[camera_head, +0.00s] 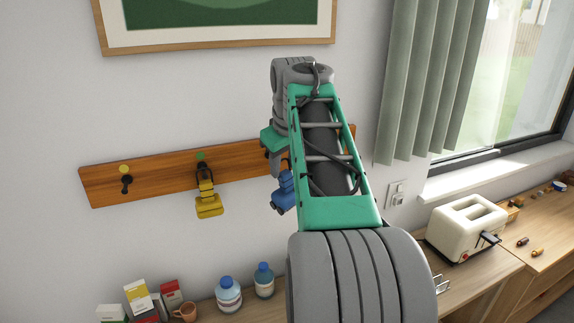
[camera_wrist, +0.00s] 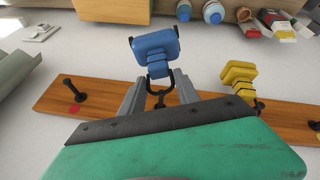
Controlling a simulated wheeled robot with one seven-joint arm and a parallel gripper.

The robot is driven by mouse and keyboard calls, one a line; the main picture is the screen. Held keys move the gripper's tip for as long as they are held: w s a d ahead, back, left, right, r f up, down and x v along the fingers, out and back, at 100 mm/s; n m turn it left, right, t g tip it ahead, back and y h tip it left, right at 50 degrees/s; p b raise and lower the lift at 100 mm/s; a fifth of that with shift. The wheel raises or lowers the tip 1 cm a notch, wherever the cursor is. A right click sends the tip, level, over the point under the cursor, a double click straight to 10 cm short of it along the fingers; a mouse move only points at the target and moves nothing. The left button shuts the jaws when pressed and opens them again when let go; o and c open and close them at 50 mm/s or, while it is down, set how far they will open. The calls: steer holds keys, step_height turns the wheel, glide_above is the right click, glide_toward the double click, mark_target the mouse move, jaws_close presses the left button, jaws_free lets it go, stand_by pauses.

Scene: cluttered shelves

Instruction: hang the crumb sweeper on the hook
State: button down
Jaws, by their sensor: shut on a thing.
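A blue tool, apparently the crumb sweeper, hangs head down at my gripper in the camera_head view (camera_head: 284,192); it also shows in the wrist view (camera_wrist: 156,45). It has a block head, a short ribbed neck and a dark loop (camera_wrist: 160,97). My gripper (camera_wrist: 160,88) is shut on it near the loop, in front of the wooden hook board (camera_head: 150,182). My arm hides much of the board's right part in the camera_head view. A bare hook (camera_wrist: 74,88) with a red dot shows in the wrist view. I cannot tell whether the loop is around a hook.
A similar yellow tool (camera_head: 208,204) hangs from the hook with a green dot. The hook with a yellow dot (camera_head: 126,182) is bare. Below stand bottles (camera_head: 229,295), boxes, a mug (camera_head: 184,311) and a toaster (camera_head: 466,228). A picture frame (camera_head: 220,45) hangs above.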

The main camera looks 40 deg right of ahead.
steer(key=shift+w+d+f+p, duration=0.1)
steer(key=shift+w+d+p, duration=0.2)
steer(key=shift+w, duration=0.5)
steer(key=shift+w+d+p, duration=0.1)
steer(key=shift+w+p, duration=0.3)
steer(key=shift+w, duration=0.35)
steer(key=shift+w+d+f+p, duration=0.1)
steer(key=shift+w+d+p, duration=0.2)
steer(key=shift+w, duration=0.75)
steer(key=shift+w+d+f, duration=0.1)
steer(key=shift+w+f, duration=0.55)
steer(key=shift+s, duration=0.1)
steer(key=shift+r, duration=0.1)
